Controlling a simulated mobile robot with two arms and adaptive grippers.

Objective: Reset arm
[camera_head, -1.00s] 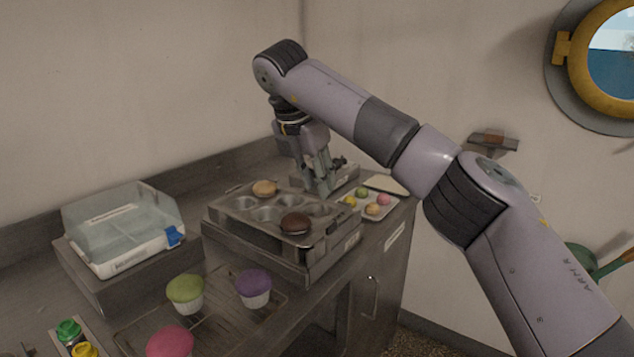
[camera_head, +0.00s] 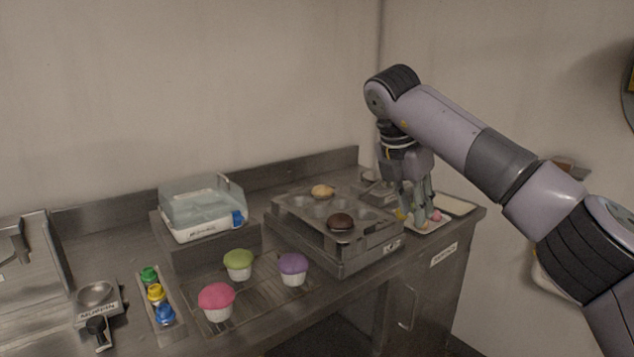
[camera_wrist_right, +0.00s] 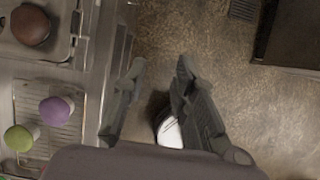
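My right gripper (camera_head: 416,213) hangs downward at the right end of the counter in the head view, in front of the small tray (camera_head: 433,225) of coloured sweets, partly hiding it. In the right wrist view my right gripper (camera_wrist_right: 157,85) has its two fingers apart with nothing between the tips; the floor shows below. The muffin pan (camera_head: 291,207) lies just left of the gripper, with a dark muffin (camera_head: 340,222) and a pale muffin (camera_head: 321,191) in it. My left gripper is in neither view.
Pink (camera_head: 216,297), green (camera_head: 238,260) and purple (camera_head: 293,264) cupcakes stand on a wire rack. A lidded clear box (camera_head: 203,209) stands behind them. Several coloured bottles (camera_head: 156,292) and a muffin scoop (camera_head: 95,294) are at the left. The wall stands close behind the counter.

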